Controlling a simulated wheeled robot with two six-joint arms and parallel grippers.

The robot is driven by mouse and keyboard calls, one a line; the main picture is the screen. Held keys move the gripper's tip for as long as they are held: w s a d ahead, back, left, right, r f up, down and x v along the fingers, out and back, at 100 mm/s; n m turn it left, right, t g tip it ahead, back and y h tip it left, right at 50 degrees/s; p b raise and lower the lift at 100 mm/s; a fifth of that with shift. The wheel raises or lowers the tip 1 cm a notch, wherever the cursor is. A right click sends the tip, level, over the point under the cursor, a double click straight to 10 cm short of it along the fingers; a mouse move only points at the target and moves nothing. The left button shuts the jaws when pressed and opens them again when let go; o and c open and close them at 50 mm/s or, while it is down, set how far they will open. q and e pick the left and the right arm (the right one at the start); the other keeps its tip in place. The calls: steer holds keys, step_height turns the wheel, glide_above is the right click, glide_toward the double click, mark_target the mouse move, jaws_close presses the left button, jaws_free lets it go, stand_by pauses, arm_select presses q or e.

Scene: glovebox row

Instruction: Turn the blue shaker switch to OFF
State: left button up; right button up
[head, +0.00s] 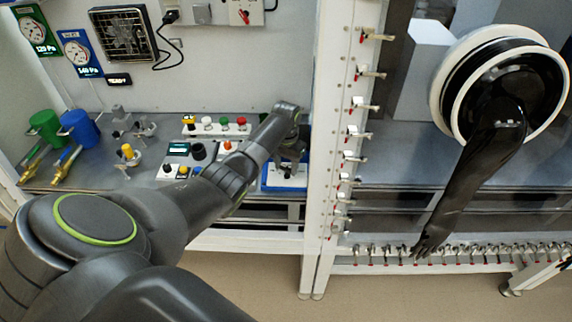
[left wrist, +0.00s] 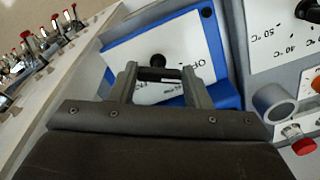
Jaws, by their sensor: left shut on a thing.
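The blue shaker switch is a blue box (head: 270,187) with a white face plate, at the right end of the bench in the head view. In the left wrist view the blue housing (left wrist: 214,45) and white plate (left wrist: 180,38) fill the upper middle. A small lever with a round black tip (left wrist: 157,61) stands out from the plate. My left gripper (head: 289,165) is over the box, and in the left wrist view its fingers (left wrist: 159,75) are shut on the lever. The lettering is partly hidden by the fingers; an "O" and part of another letter show beside the right finger.
Button boxes (head: 215,128) are left of my gripper. A white frame post with clamps (head: 335,130) rises just right. A black glove (head: 480,170) hangs farther right.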

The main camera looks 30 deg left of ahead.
arm_select(q)
steer(key=o, duration=1)
step_height(320, 180, up, 12)
steer(key=b, duration=0.3)
step_height(320, 180, up, 6)
steer(key=f+p, duration=0.1)
steer(key=p, duration=0.4)
glide_above(286, 168)
steer(key=shift+r, duration=0.2)
steer(key=shift+f, duration=0.1)
